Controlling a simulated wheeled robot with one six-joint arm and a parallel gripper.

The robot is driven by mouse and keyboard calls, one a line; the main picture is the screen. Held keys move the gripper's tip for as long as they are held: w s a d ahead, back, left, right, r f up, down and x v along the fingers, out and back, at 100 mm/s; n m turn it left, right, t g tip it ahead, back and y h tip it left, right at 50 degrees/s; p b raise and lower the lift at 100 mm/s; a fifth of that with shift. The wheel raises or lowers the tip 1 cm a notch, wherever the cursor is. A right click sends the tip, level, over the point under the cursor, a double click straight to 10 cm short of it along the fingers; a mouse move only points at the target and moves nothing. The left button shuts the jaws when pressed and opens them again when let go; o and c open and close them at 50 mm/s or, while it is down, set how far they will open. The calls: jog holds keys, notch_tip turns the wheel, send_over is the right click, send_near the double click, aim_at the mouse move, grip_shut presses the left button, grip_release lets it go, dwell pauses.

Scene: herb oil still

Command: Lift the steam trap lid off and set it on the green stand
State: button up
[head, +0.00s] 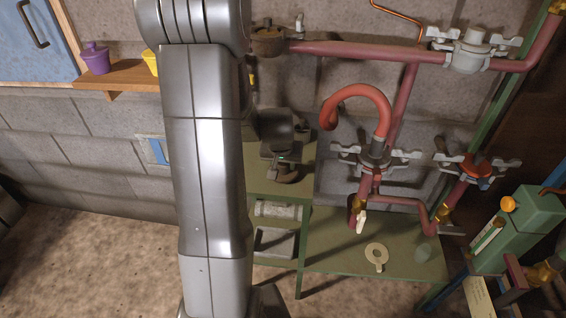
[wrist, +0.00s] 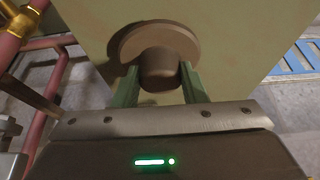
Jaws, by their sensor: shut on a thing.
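The steam trap lid is a brown round disc (wrist: 155,30) with a knob on top, seen in the wrist view. My gripper (wrist: 158,82) has its green fingers shut on either side of the knob. The green stand (wrist: 235,65) is the flat green top behind the lid. In the head view, my gripper (head: 283,158) is low over the upper green stand top (head: 255,182), with the lid (head: 287,174) small and dark beneath it. I cannot tell whether the lid touches the top.
A brown pot-like fitting (head: 268,42) sits at the left end of the red pipe (head: 360,50). A red bent pipe (head: 370,95) and clamped joints rise to the right. A lower green bench (head: 330,255) holds a ring-shaped part (head: 376,252).

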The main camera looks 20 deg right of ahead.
jog(key=shift+f+b, duration=0.55)
jog(key=o, duration=1.4)
jog(key=shift+c, duration=0.2)
jog(key=v, duration=1.4)
jog(key=shift+p, duration=0.45)
jog(key=shift+d+f, duration=0.1)
jog(key=x, duration=1.3)
jog(key=shift+w+f+b, duration=0.15)
jog(key=shift+f+b, duration=0.2)
jog(key=shift+b, duration=0.05)
jog(key=shift+r, duration=0.15)
